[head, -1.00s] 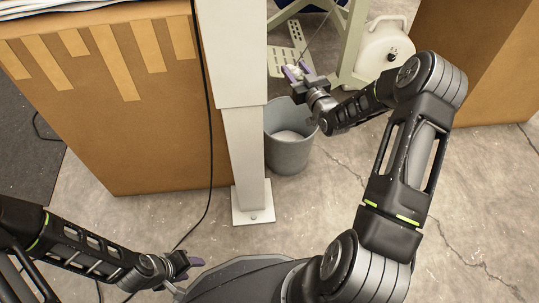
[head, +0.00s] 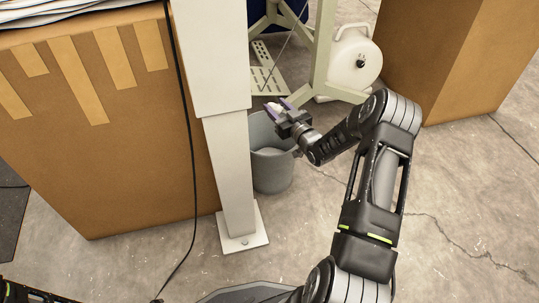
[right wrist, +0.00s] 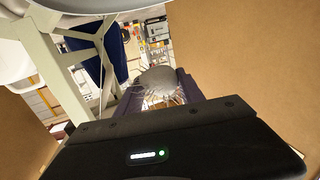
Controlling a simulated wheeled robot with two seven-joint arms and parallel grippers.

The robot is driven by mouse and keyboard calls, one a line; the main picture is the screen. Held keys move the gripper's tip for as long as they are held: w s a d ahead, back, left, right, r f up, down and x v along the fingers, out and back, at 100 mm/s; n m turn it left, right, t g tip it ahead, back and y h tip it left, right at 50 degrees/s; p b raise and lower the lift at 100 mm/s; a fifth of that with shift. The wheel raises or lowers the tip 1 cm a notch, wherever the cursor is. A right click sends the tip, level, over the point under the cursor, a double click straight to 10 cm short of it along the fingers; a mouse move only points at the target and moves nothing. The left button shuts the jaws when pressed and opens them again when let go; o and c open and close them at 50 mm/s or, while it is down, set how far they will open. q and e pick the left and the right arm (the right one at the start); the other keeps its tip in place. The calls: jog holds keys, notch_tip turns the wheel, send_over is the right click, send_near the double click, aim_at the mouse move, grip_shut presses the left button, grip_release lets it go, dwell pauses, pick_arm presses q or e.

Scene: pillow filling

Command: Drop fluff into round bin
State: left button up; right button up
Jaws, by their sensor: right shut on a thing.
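The round grey bin (head: 272,172) stands on the floor just right of the white post in the head view. My right gripper (head: 274,107) is above the bin's back rim area, its purple fingers shut on a small pale clump of fluff (head: 268,107). In the right wrist view the fluff (right wrist: 158,84) is a grey-white tuft with wispy strands between the two purple fingers. The gripper and wrist hide part of the bin's opening. My left gripper is out of view; only a bit of that arm shows at the bottom left.
The white post (head: 232,165) with its foot plate stands close left of the bin. A large cardboard box (head: 110,150) is at left, another (head: 460,60) at right. A pale stand with a white drum (head: 353,62) is behind the bin. A black cable hangs by the post.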

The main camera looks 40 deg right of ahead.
notch_tip(320, 180, down, 5)
jog(key=b, duration=0.2)
jog(key=shift+b, duration=0.4)
jog(key=o, duration=1.1)
jog(key=shift+c, duration=0.2)
jog(key=shift+s, duration=0.1)
jog(key=s+p, duration=0.3)
jog(key=s, duration=0.4)
jog(key=shift+s+a+r, duration=0.15)
jog(key=shift+s+a, duration=0.15)
